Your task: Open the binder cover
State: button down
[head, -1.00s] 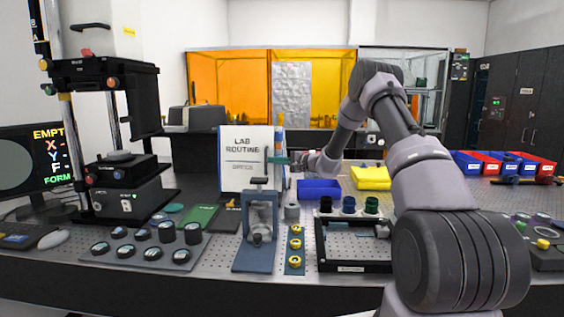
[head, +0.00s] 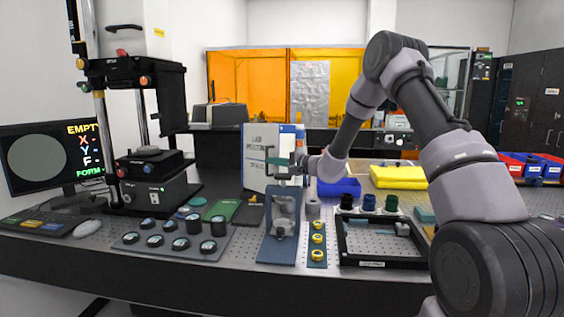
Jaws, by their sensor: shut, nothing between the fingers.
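The binder (head: 256,178) is white, with "LAB ROUTINE" lettering on its cover (head: 258,140), and stands upright at the back of the bench. The lettering looks narrowed and slanted, so the cover seems turned at an angle, partly open. A white and blue strip shows at its right side. My gripper (head: 279,161) reaches in from the right at the cover's right part, with its teal fingers pointing left. It is shut and holds nothing. Whether the fingers touch the cover, I cannot tell.
The blue-grey fixture (head: 278,250) stands in front of the binder. Left of it are a tray of dark round parts (head: 135,238) and the instrument (head: 150,190).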

jog(key=shift+s+a, duration=0.4)
jog(key=shift+a, duration=0.25)
